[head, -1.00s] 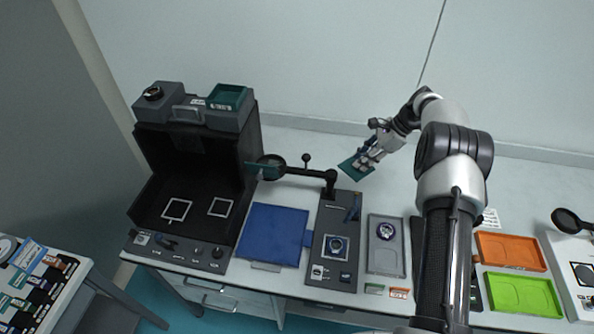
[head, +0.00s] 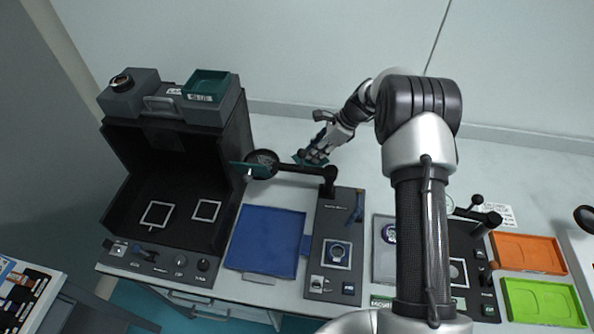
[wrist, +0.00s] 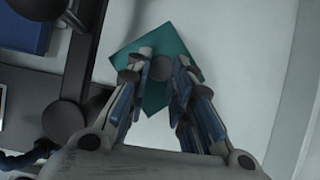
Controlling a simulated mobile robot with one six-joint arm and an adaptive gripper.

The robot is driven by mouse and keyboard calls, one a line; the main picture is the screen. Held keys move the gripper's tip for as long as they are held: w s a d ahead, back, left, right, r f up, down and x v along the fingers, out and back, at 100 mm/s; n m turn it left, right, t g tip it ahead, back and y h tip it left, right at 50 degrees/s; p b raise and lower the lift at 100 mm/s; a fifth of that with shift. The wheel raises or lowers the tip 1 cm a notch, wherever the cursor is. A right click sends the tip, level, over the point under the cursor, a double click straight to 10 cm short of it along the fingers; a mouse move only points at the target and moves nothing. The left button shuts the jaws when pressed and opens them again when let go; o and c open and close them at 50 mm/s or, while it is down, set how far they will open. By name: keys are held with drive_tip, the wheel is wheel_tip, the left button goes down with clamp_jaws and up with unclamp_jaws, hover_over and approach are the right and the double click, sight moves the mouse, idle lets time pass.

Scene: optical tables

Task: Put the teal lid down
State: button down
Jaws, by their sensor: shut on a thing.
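The teal lid (wrist: 168,38) is a thin square plate with a round grey knob, seen from above in the wrist view. My gripper (wrist: 160,66) is shut on its knob, one finger on each side. In the head view, my gripper (head: 320,150) is at the back of the table, behind the black jointed arm of the dark instrument. A strip of the teal lid (head: 301,160) shows below the fingers there. The lid is low over the bare white table top; I cannot tell if it touches.
The black swing arm (head: 298,168) with a round end stands just in front of the lid. A dark open enclosure (head: 128,190) with a teal bin (head: 207,85) on top is at left. A blue mat (head: 265,240) lies in front. White table is free behind and right.

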sight(297, 161)
drive_tip(key=a, duration=0.2)
drive_tip(key=s+a+b, duration=0.1)
drive_tip(key=a, duration=0.2)
drive_tip(key=shift+s+a+f, duration=0.1)
drive_tip(key=shift+a+f, duration=0.1)
drive_tip(key=shift+a, duration=0.1)
drive_tip(key=shift+d+f, duration=0.1)
drive_tip(key=shift+f, duration=0.5)
drive_tip(key=shift+d+f+b, duration=0.15)
drive_tip(key=shift+f+b, duration=0.25)
drive_tip(key=shift+f, duration=0.1)
drive_tip(key=f, duration=0.1)
drive_tip(key=f+b, duration=0.1)
drive_tip(key=f, duration=0.1)
drive_tip(key=f+b, duration=0.1)
drive_tip(key=shift+a+f, duration=0.3)
drive_tip(key=shift+a, duration=0.05)
drive_tip(key=shift+a+r, duration=0.1)
drive_tip(key=c, duration=1.7)
unclamp_jaws()
